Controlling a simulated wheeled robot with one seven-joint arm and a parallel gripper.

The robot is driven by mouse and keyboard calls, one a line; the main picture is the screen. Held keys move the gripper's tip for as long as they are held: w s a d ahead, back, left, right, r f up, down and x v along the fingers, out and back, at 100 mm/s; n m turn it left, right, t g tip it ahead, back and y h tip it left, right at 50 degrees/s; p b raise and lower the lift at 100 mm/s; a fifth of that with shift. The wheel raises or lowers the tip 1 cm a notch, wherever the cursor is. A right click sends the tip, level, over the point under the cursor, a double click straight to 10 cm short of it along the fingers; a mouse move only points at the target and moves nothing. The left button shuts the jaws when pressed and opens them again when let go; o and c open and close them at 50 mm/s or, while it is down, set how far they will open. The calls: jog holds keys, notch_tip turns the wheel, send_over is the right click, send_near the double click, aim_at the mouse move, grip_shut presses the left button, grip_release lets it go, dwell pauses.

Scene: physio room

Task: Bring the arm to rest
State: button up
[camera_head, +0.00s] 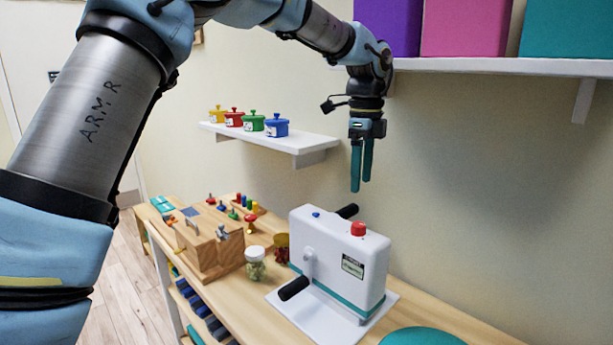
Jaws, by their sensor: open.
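My gripper (362,184) hangs at the end of my arm, fingers pointing down. Its two teal fingers have a narrow gap between them, and nothing shows in it. It is in the air above the white machine (338,251), clear of it. My arm reaches in from the left side of the picture and bends down at the wrist.
The machine, with black handles and a red knob (358,229), stands on the wooden table (436,318). A wooden box (208,247) and a lidded jar (256,264) are to its left. A wall shelf (270,140) holds several coloured pots. A higher shelf (500,67) holds coloured boxes near my wrist.

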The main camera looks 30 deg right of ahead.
jog(key=w+a+f+n, duration=0.2)
jog(key=w+a+n, duration=0.2)
jog(key=a, duration=0.4)
jog(key=w+a+f+n, duration=0.3)
jog(key=a+n, duration=0.2)
jog(key=a, duration=0.3)
jog(key=w+a+f+n, duration=0.2)
jog(key=w+a+n, duration=0.2)
jog(key=a, duration=0.4)
jog(key=s+a+f+n, duration=0.2)
jog(key=a+n, duration=0.3)
jog(key=a, duration=0.3)
jog(key=s+a+f+n+t, duration=0.1)
jog(key=s+a+f+n, duration=0.1)
jog(key=a+n, duration=0.3)
jog(key=s+a+f+n, duration=0.2)
jog(key=a+n, duration=0.4)
jog(key=a, duration=0.6)
jog(key=shift+s+f+t, duration=0.15)
jog(key=shift+s+t, duration=0.15)
jog(key=shift+s, duration=0.45)
